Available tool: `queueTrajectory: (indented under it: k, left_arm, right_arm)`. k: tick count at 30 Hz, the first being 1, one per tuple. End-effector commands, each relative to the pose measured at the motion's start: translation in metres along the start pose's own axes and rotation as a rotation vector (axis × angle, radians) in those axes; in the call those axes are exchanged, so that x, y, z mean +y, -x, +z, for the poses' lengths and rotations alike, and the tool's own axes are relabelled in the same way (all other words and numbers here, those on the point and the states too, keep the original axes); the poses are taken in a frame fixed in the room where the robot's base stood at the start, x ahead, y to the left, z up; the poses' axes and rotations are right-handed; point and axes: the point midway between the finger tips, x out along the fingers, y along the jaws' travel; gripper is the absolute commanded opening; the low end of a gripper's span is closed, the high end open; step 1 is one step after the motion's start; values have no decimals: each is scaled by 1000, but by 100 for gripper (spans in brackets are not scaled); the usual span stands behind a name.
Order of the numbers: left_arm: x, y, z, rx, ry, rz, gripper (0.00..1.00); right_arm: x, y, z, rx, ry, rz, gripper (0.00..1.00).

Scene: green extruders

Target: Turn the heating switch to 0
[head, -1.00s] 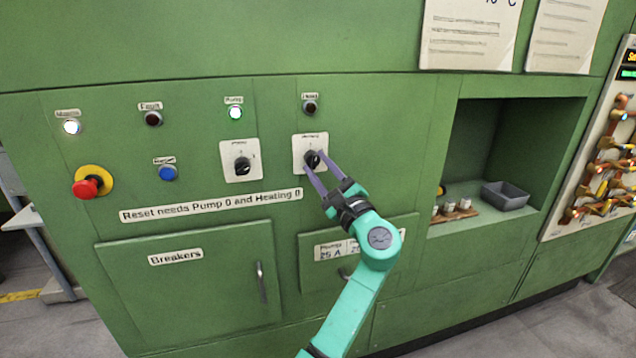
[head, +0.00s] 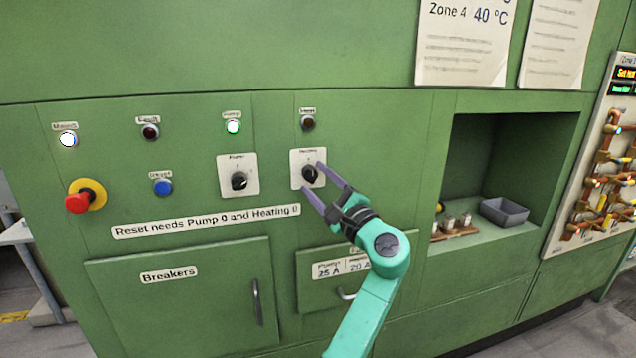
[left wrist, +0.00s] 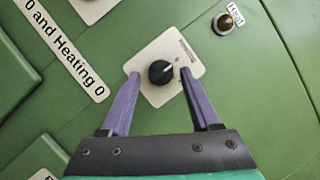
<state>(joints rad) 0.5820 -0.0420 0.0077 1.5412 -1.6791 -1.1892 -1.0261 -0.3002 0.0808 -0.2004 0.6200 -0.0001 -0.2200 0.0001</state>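The heating switch (head: 310,174) is a black rotary knob on a white plate (head: 297,158), right of the similar pump switch (head: 239,182). My left gripper (head: 311,178) is open in front of it, with its purple fingers spread to either side of the knob. In the left wrist view the knob (left wrist: 160,72) shows between the open fingertips (left wrist: 159,74), with visible gaps on both sides. Its white pointer mark aims toward the right and slightly up in that view. The small plate markings are too small to read. My right gripper is not in view.
A red emergency button (head: 78,203), a blue button (head: 162,188) and several lamps sit on the green panel left and above. The mains and pump lamps (head: 233,127) are lit. The breakers door (head: 190,305) is below. A niche with a grey bin (head: 504,211) is right.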

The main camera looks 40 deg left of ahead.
Motion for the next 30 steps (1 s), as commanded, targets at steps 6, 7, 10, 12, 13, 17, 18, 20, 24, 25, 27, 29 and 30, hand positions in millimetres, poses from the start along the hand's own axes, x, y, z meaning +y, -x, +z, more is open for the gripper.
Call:
queueTrajectory:
  k: [6, 7, 10, 12, 13, 17, 18, 20, 24, 25, 27, 29, 30]
  left_arm:
    - [-1, 0, 0, -1, -1, -2, 70]
    - [-1, 0, 0, -1, -1, -2, 70]
    - [0, 2, 0, -1, -1, -3, 70]
    - [0, 9, -1, -1, -2, -3, 70]
    - [0, 14, -1, 0, -2, -4, 70]
    - [3, 46, -2, 2, -1, -3, 70]
    - [3, 59, -3, 4, 1, -3, 70]
    - [3, 78, -3, 4, -1, -2, 70]
    - [3, 117, -2, 3, 0, -2, 70]
    - [3, 123, -2, 3, 0, -1, 70]
    - [2, 135, -2, 1, -2, -2, 70]
    - [1, 142, -1, 2, -1, -1, 70]
    - [1, 144, -1, 0, -1, -1, 70]
  right_arm:
    - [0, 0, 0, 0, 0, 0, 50]
    - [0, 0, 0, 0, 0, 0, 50]
    - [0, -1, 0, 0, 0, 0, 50]
    - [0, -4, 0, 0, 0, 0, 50]
    - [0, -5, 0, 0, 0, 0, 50]
    - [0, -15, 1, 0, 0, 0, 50]
    - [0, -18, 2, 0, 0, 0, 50]
    - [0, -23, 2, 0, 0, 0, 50]
    - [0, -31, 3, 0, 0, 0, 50]
    - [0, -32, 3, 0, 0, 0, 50]
    - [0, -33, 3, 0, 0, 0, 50]
    - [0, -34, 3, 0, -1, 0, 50]
    - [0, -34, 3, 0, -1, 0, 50]
